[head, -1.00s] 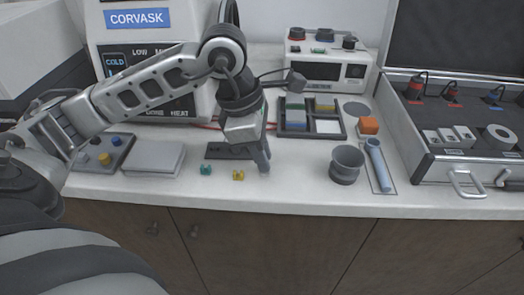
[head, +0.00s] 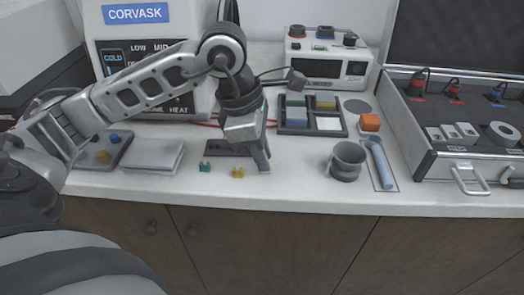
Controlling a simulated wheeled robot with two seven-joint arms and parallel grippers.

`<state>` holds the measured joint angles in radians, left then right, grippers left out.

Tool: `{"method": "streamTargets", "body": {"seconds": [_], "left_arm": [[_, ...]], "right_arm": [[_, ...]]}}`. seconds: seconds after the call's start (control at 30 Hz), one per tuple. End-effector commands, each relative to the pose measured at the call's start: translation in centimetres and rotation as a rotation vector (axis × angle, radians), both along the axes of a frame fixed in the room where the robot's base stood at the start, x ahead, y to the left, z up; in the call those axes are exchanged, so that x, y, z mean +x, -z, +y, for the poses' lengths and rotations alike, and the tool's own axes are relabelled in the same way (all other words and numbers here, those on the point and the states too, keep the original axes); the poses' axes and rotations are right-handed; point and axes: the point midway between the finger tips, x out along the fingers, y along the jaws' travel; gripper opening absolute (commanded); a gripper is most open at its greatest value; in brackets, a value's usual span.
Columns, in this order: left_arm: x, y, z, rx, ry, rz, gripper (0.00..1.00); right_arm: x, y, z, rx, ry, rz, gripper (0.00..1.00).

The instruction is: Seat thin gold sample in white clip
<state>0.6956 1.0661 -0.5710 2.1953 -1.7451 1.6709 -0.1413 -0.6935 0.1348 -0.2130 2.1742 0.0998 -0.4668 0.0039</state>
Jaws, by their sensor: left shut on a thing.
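My left gripper (head: 264,166) points down at the counter, just right of a yellow clip (head: 237,173) and a teal clip (head: 205,167). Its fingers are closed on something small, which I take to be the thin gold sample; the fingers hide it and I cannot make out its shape. I cannot pick out a white clip; the spot at the fingertips is covered by the gripper against the white counter. My right gripper is not in view.
A dark flat plate (head: 222,149) lies behind the clips. The counter's front strip is clear.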

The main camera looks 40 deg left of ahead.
Motion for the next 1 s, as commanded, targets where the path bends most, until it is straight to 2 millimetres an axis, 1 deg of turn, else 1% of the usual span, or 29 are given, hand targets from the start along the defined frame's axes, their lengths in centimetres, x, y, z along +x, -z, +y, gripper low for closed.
{"method": "streamTargets", "body": {"seconds": [0.37, 0.4, 0.47, 0.5, 0.67, 0.73, 1.0], "left_arm": [[0.00, 0.07, 0.02, 0.000, 0.000, 0.000, 0.00], [0.00, 0.07, 0.02, 0.000, 0.000, 0.000, 0.22], [0.00, 0.07, 0.02, 0.000, -0.001, 0.000, 0.39], [0.00, 0.07, 0.02, 0.000, -0.001, 0.000, 0.42], [0.00, 0.08, 0.01, 0.000, 0.000, 0.000, 0.42], [-0.01, 0.08, 0.01, 0.000, 0.000, 0.000, 0.53], [-0.01, 0.08, 0.01, 0.000, 0.000, 0.000, 0.53]], "right_arm": [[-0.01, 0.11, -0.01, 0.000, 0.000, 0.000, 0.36], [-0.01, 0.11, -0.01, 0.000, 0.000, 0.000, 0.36], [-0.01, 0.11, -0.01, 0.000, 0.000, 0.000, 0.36], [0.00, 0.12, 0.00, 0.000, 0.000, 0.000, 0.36], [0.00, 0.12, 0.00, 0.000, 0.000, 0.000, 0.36], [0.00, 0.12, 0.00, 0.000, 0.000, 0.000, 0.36], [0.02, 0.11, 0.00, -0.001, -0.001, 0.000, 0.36]]}}
